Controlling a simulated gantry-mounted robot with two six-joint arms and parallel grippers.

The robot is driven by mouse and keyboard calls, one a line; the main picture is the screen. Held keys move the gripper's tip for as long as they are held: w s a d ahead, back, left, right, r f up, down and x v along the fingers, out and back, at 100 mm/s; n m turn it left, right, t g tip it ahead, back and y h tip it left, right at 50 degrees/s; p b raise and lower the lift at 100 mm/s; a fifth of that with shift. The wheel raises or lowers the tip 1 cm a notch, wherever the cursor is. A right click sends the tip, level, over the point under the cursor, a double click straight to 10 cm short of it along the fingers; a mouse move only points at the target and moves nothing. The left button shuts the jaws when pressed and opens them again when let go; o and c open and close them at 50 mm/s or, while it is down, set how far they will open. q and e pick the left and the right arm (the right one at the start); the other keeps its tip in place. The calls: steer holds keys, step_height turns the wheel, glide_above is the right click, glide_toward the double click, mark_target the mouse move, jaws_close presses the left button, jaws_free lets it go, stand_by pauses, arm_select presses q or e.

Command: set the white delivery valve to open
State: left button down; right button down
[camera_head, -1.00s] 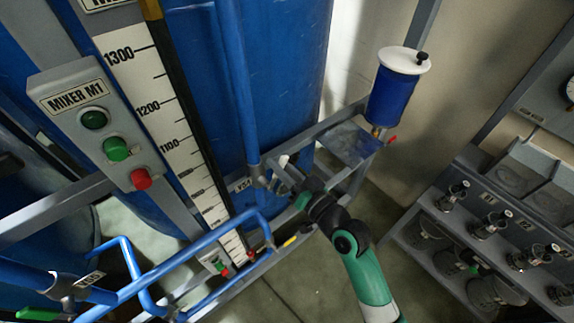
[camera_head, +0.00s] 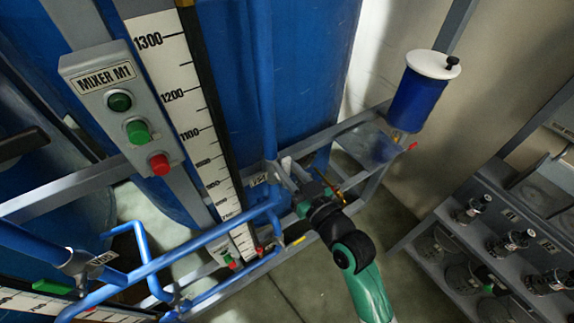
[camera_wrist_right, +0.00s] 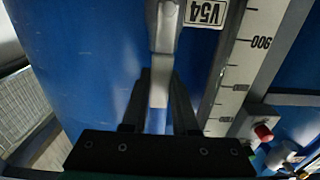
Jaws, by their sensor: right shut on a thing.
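A blue stretch shows between the fingers. The fingers and wrist partly hide the valve there. My left gripper is not in view.
The Mixer M1 button box (camera_head: 120,110) and level scale (camera_head: 185,100) stand to the left. Blue rails (camera_head: 190,245) run across the lower left. A blue canister with a white lid (camera_head: 418,95) is at upper right. A valve rack (camera_head: 500,235) stands at right.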

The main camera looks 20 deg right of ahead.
steer(key=c, duration=0.7)
jaws_free()
steer(key=v, duration=1.1)
steer(key=shift+s+d, duration=0.1)
steer(key=shift+s, duration=0.2)
